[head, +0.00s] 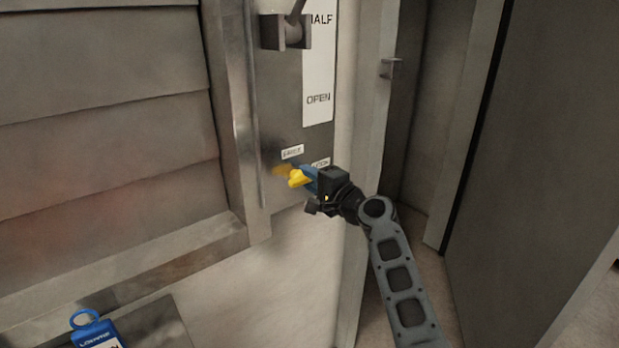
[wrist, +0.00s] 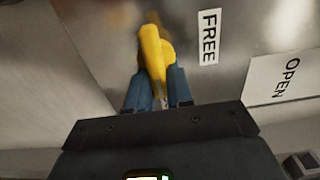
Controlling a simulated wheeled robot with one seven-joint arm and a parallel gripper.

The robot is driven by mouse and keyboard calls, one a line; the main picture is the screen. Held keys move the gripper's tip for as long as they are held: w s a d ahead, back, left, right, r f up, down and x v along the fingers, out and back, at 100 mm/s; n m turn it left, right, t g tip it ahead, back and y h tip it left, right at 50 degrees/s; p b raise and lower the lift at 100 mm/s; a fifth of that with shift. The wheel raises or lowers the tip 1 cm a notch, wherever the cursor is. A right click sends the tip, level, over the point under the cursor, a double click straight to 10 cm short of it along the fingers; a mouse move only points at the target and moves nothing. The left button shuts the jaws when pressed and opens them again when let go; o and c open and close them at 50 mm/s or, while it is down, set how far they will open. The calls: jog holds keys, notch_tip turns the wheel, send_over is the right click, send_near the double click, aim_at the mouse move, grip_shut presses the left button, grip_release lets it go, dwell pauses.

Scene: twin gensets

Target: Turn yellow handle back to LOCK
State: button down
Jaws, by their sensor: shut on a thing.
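The yellow handle (head: 297,179) sits low on the metal panel, below the FREE label (head: 292,152). My gripper (head: 309,179) is shut on it from the right, with blue fingers at its near end. The LOCK label (head: 320,163) is just above the fingers and partly hidden by my gripper. In the wrist view the yellow handle (wrist: 153,50) runs up from between the fingers of my gripper (wrist: 158,88). The FREE label (wrist: 209,37) stands to its right there. The handle's held end is hidden between the fingers.
A white strip (head: 318,70) with HALF and OPEN stands above, beside a metal lever (head: 288,32). A blue padlock tag (head: 96,330) is at the lower left. A grey post and wall (head: 545,150) stand close on the right of my arm.

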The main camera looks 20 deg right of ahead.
jog(key=c, duration=1.1)
grip_release()
jog(key=v, duration=0.8)
jog(key=shift+w, duration=0.1)
